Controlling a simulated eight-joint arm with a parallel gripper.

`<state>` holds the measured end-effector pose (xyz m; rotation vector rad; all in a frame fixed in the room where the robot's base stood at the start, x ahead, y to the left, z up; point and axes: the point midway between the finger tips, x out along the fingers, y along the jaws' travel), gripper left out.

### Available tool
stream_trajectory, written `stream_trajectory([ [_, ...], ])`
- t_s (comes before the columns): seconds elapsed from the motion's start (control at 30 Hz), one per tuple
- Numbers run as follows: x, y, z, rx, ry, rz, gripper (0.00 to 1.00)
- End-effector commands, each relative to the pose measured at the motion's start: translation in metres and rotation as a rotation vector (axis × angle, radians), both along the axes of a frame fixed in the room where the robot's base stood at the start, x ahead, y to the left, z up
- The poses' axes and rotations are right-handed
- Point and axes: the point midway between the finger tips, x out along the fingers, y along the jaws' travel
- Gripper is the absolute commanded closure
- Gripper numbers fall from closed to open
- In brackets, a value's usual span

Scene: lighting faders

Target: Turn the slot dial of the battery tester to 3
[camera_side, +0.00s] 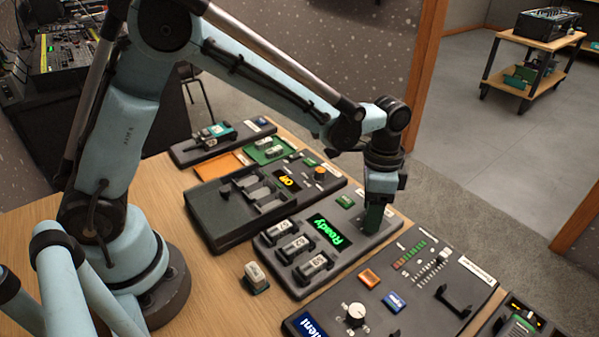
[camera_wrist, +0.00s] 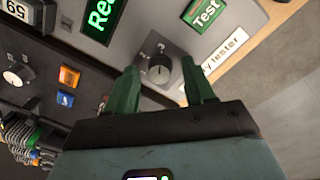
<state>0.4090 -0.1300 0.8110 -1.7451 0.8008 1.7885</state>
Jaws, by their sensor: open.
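The battery tester (camera_side: 300,245) is a grey box with a green-lit "Ready" display (camera_side: 329,232) and several battery-like blocks in its slots. Its slot dial (camera_wrist: 160,68) is a dark round knob on a grey panel in the wrist view, with small marks around it too fine to read. My gripper (camera_wrist: 161,84) is open, its two green fingers on either side of the dial in that view. I cannot tell whether they touch it. In the side view my gripper (camera_side: 376,216) is low over the tester's right end and hides the dial. The green Test button (camera_wrist: 204,14) is beside the dial.
A loose pale block (camera_side: 256,277) lies on the wooden table in front of the tester. A panel with a white knob (camera_side: 355,314) and sliders stands close on the near side. A fader box (camera_side: 225,212) stands close behind. The table's far edge is just past the tester.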

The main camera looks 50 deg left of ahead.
Motion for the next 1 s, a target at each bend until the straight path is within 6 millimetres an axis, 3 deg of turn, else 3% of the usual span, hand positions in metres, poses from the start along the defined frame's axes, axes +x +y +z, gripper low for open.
stream_trajectory([
  [0.17,0.001,0.001,0.02,0.0,0.0,0.001,0.46],
  [0.6,0.004,0.005,0.098,0.0,0.0,0.0,0.46],
  [0.8,0.005,0.005,0.115,-0.001,-0.001,0.0,0.46],
  [1.0,0.005,0.005,0.119,-0.001,-0.001,0.0,0.46],
])
